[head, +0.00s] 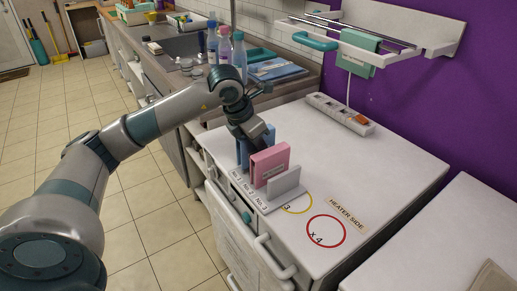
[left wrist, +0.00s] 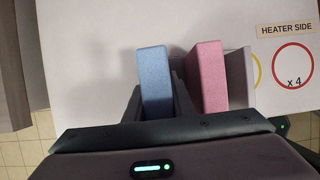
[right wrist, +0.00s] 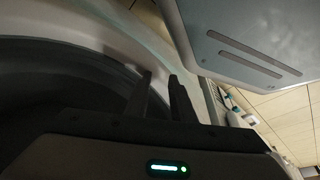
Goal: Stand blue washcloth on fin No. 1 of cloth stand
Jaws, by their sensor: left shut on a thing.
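The blue washcloth (head: 243,153) stands upright at the No. 1 end of the cloth stand (head: 238,184). My left gripper (head: 256,134) is shut on it from above. In the left wrist view the blue washcloth (left wrist: 155,80) sits between the two fingers. A pink cloth (head: 270,165) stands upright beside it around No. 2, apart from the blue one; it also shows in the left wrist view (left wrist: 208,75). A bare grey fin (head: 285,182) stands at No. 3. Whether the blue cloth's lower edge rests on fin No. 1 is hidden. My right gripper (right wrist: 160,78) is open and empty.
The white cabinet top (head: 375,165) is mostly clear, with a yellow ring (head: 306,207) and a red ring (head: 326,231) marked on it. A power strip (head: 340,114) lies by the wall. Bottles (head: 225,48) stand behind.

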